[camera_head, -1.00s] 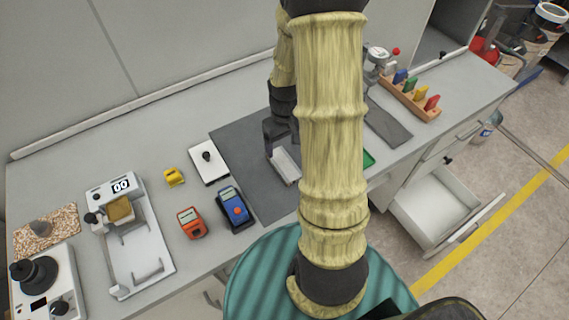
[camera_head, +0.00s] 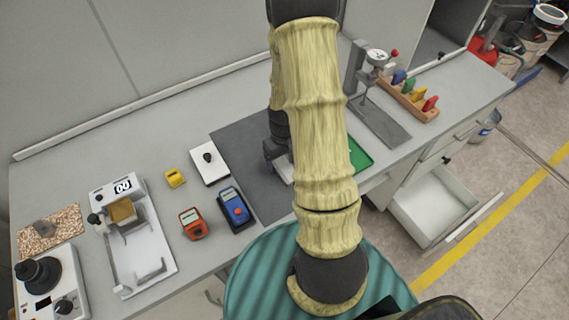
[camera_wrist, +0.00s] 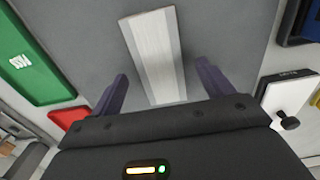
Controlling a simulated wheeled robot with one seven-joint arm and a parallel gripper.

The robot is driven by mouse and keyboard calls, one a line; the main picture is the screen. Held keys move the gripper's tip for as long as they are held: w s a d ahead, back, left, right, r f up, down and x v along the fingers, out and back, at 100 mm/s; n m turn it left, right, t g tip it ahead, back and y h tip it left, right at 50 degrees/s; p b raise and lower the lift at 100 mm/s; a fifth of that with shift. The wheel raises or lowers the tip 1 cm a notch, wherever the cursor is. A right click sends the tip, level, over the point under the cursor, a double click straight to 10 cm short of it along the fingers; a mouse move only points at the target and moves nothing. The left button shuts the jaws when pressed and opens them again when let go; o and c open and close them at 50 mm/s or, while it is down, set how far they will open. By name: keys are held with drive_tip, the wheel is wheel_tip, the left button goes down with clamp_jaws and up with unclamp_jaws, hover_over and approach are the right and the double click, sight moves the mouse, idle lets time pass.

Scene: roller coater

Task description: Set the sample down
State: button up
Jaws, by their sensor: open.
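The sample, a flat pale panel with a light grey border, shows in the wrist view (camera_wrist: 155,50) against the grey mat (camera_wrist: 75,25). It seems to lie flat on the mat. My gripper (camera_wrist: 162,72) is open, its two dark purple fingers apart on either side of the panel's near end, with a gap to each. I cannot tell how high the fingertips are above the mat. In the head view my gripper (camera_head: 277,150) is over the mat (camera_head: 245,150), and my arm hides most of the panel.
A green tray (camera_head: 358,155) lies right of the mat. A white plate with a black knob (camera_head: 209,163), a blue device (camera_head: 234,207), an orange device (camera_head: 193,224) and a yellow block (camera_head: 175,178) stand left. A gauge stand (camera_head: 375,110) stands at right. A drawer (camera_head: 432,205) is open.

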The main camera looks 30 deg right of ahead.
sight(284, 164)
drive_tip(key=shift+f, duration=1)
drive_tip(key=c, duration=1.2)
wheel_tip(284, 164, up, 10)
drive_tip(key=shift+b, duration=0.65)
